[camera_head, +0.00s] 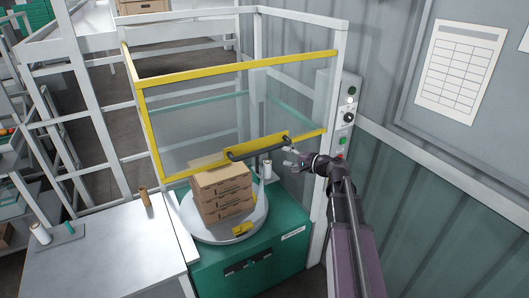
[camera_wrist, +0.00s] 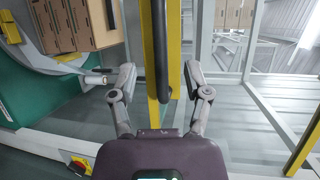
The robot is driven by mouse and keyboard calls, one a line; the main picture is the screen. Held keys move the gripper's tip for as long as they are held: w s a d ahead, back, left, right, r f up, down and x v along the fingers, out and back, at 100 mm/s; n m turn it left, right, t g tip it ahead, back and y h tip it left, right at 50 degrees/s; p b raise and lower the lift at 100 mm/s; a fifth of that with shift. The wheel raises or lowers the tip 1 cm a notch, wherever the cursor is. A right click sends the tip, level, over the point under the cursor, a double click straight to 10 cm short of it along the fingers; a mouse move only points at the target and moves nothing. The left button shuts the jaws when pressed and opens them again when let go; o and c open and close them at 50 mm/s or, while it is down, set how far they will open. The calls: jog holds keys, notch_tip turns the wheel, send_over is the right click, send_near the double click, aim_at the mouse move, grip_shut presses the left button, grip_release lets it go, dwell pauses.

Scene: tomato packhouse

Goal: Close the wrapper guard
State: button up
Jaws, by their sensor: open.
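The wrapper guard (camera_head: 232,94) is a clear panel in a yellow frame. Its lower yellow bar (camera_head: 305,136) hangs at about the height of the top of the carton stack, with open space below it. A black handle (camera_head: 258,148) is fixed on a yellow plate on that bar. My gripper (camera_head: 289,158) is open and empty near the handle's right end. In the wrist view the handle (camera_wrist: 162,50) runs upright in the picture between the spread fingers of my gripper (camera_wrist: 157,78); I cannot tell that either finger touches it.
Brown cartons (camera_head: 222,190) stand stacked on the round turntable (camera_head: 191,222) of the green wrapper base (camera_head: 277,264). A control panel (camera_head: 346,115) with buttons is on the right post. A grey table (camera_head: 100,262) stands at left, and a wall is close at right.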

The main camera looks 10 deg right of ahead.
aim_at(267, 151)
jog(key=b+x, duration=0.1)
jog(key=x, duration=0.9)
jog(key=shift+w+a+b, duration=0.25)
jog(key=shift+w+b, duration=0.1)
jog(key=shift+b, duration=0.05)
grip_shut()
jog(key=shift+d, duration=0.1)
